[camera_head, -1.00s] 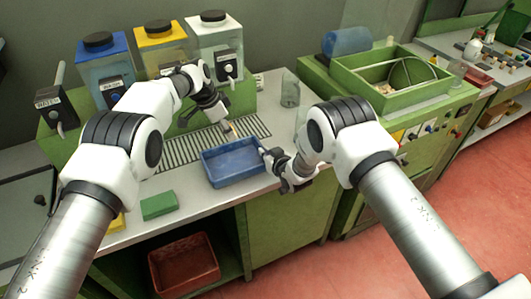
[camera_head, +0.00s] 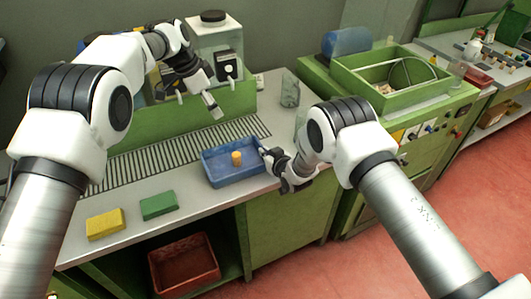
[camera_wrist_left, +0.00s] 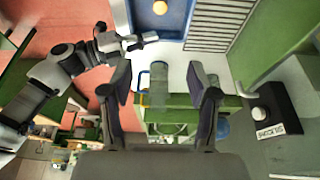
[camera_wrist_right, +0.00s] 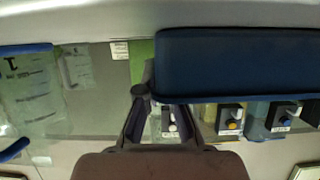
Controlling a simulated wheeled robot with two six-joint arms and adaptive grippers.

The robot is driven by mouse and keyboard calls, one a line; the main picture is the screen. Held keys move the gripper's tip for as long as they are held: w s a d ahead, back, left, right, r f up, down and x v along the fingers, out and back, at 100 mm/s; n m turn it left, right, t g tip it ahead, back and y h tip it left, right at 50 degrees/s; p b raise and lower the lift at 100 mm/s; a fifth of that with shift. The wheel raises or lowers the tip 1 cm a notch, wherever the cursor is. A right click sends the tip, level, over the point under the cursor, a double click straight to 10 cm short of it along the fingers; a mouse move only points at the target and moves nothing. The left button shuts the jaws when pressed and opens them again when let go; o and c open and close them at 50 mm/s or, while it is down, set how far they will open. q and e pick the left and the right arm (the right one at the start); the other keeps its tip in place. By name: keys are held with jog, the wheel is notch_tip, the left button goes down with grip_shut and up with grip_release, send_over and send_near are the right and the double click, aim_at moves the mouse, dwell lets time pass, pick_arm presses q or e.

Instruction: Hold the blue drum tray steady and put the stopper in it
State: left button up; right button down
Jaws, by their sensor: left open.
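The blue drum tray (camera_head: 232,180) sits on the bench near its front edge. The tan cork stopper (camera_head: 237,158) stands inside it, near the middle; its round top also shows in the left wrist view (camera_wrist_left: 160,7). My left gripper (camera_head: 214,112) is open and empty, above and behind the tray, apart from the stopper. My right gripper (camera_head: 266,158) is at the tray's right end, its fingers about the wall. In the right wrist view the tray (camera_wrist_right: 235,65) hides one fingertip, and the jaws look shut on the wall.
A slotted grate (camera_head: 150,155) runs behind the tray. A green block (camera_head: 158,205) and a yellow block (camera_head: 105,224) lie to the left. A white dispenser (camera_head: 215,45) stands behind my left arm, and a glass jar (camera_head: 290,90) behind right. A red bin (camera_head: 184,264) is below.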

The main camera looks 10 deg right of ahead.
dwell(0.3)
jog(key=c, duration=1.2)
grip_release()
jog(key=shift+c, duration=0.2)
jog(key=v, duration=1.2)
